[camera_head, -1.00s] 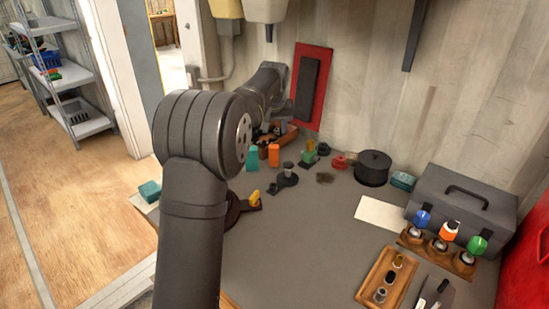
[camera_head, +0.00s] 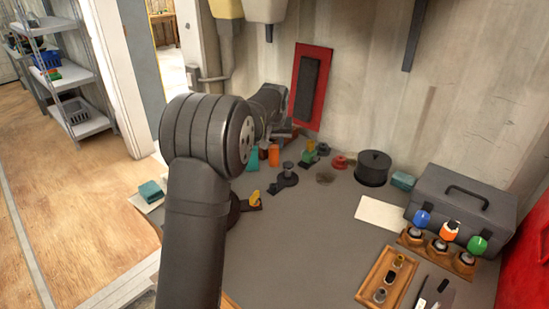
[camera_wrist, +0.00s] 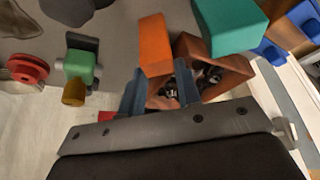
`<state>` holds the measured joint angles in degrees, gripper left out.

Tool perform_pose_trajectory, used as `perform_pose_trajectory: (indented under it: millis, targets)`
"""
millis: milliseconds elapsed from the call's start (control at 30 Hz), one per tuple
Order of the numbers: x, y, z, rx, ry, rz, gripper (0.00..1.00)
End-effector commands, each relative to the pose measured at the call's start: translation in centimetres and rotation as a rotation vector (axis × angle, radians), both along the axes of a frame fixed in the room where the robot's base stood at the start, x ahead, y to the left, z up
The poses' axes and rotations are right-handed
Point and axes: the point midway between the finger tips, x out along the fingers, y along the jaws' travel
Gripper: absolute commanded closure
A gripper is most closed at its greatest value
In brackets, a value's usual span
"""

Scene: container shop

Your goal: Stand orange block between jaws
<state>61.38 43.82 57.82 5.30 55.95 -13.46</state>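The orange block (camera_head: 274,155) stands upright towards the back of the bench, beside a teal block (camera_head: 252,158). In the wrist view the orange block (camera_wrist: 154,45) is just beyond the fingertips, with the teal block (camera_wrist: 230,22) to its right. My gripper (camera_wrist: 160,88) is open, its two blue-grey fingers apart with nothing held between them. Whether a finger touches the orange block is unclear. A green device with dark jaw-like plates (camera_wrist: 82,66) and a brass-coloured knob lies left of the orange block; it also shows in the head view (camera_head: 309,156).
A brown open box (camera_wrist: 222,70) with dark small parts is close behind the fingers. A red round piece (camera_head: 339,162), a dark pot (camera_head: 373,168) and a dark round stand (camera_head: 287,178) are nearby. The bench's middle front is clear.

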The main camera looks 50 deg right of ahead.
Motion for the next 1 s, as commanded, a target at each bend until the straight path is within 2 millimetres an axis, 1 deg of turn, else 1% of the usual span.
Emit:
perform_pose_trajectory:
  millis: [33,100,267,800,1000]
  targets:
    - [0.0,0.0,0.0,0.0,0.0,0.0,0.9]
    - [0.0,0.0,0.0,0.0,0.0,0.0,1.0]
    - [0.0,0.0,0.4,-0.002,-0.002,0.0,1.0]
    - [0.0,0.0,4.5,-0.004,-0.003,0.0,1.0]
    - [0.0,0.0,5.1,-0.002,-0.001,0.0,1.0]
